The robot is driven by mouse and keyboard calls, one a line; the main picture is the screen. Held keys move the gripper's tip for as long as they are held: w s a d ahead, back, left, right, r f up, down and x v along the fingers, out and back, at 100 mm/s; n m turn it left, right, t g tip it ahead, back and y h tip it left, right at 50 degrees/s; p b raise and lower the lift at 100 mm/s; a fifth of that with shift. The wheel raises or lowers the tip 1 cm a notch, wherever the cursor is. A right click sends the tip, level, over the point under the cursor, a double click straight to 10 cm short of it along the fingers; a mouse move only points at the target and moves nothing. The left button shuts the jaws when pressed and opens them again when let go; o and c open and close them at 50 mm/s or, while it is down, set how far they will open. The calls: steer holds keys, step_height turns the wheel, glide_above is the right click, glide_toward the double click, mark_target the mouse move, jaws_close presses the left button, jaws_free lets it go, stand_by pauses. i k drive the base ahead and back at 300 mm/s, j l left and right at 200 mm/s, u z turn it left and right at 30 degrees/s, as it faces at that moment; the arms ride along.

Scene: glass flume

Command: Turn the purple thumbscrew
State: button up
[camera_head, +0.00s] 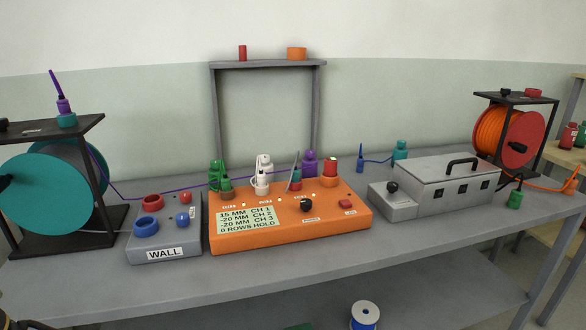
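A purple piece (309,163) with a rounded top stands at the back of the orange control box (290,236), right of a white fitting (262,174). It looks like the purple thumbscrew, but it is too small to be sure. Its lower part is partly hidden by the box and the fittings in front. Another purple piece (64,106) with a thin tip stands on a teal base on top of the left reel frame. My gripper is not recognisable in this view. Only a dark shape shows at the bottom left corner.
A grey block marked WALL (165,240) stands left of the orange box. A grey lidded box (445,186) stands right. Cable reels (52,195) (510,137) stand at both ends. A purple cable crosses behind. The front strip of the grey bench (400,258) is clear.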

mark_target(309, 153)
steer(key=i+l+u, duration=0.5)
steer(key=i, duration=0.7)
